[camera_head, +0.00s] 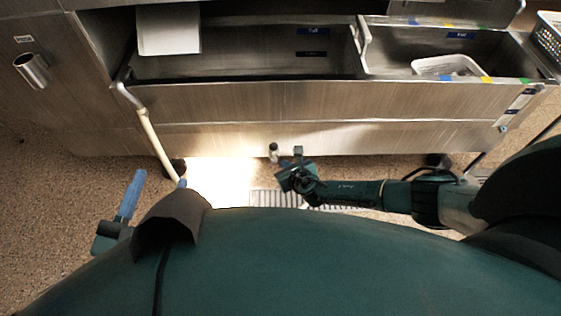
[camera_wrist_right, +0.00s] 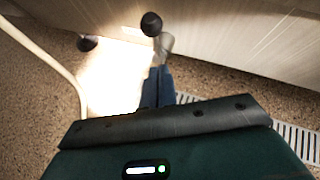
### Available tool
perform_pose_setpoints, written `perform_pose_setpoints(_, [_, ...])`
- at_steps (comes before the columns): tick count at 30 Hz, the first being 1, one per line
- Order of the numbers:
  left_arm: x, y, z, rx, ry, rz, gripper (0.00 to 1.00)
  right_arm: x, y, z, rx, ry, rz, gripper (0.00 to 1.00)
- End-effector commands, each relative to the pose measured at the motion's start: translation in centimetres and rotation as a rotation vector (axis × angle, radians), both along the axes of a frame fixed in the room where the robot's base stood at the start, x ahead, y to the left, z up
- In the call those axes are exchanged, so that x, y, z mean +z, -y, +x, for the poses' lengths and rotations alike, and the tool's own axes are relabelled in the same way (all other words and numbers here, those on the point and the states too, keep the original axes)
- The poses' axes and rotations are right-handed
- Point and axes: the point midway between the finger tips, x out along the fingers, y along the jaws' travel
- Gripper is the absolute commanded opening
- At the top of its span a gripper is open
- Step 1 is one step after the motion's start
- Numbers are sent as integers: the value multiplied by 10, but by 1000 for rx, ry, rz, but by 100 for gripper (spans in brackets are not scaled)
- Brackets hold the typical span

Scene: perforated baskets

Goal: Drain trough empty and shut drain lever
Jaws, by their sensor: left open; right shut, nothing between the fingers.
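The steel trough (camera_head: 250,103) runs across the head view, with a larger left basin and a smaller right basin. I see no clear water surface in the left basin, but cannot tell whether it is empty. The drain lever (camera_head: 273,150) with a black ball knob is low on the trough's front; the right wrist view shows its knob (camera_wrist_right: 151,24) and grey stem. My right gripper (camera_head: 297,158) is shut and empty beside the lever; its blue fingertips (camera_wrist_right: 160,70) point at the stem, and contact is unclear. My left gripper (camera_head: 131,192) is open, low at the left, away from the trough.
A pale hose (camera_head: 155,142) hangs from the trough's left end to the floor. A floor grate (camera_head: 275,198) lies beneath the lever. A white perforated basket (camera_head: 447,65) sits in the right basin; another basket (camera_head: 548,38) is at the far right.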

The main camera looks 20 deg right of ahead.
Motion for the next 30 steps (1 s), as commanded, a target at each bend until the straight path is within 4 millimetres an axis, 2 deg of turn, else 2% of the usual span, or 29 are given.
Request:
perform_pose_setpoints(1, [-1, 0, 0, -1, -1, -4, 48, 4, -2, 11, 0, 6, 1, 0])
perform_pose_setpoints(6, [0, 1, 1, -5, -2, -16, 48, 7, -6, 29, 0, 2, 1, 0])
perform_pose_setpoints(20, [1, 1, 1, -6, -4, -23, 48, 10, -7, 35, -1, 1, 2, 0])
perform_pose_setpoints(26, [1, 1, 1, -6, -4, -22, 48, 15, -7, 51, -2, 4, 2, 0])
perform_pose_setpoints(30, [1, 1, 1, -6, -3, -22, 48, 17, -7, 54, -2, 8, 3, 0])
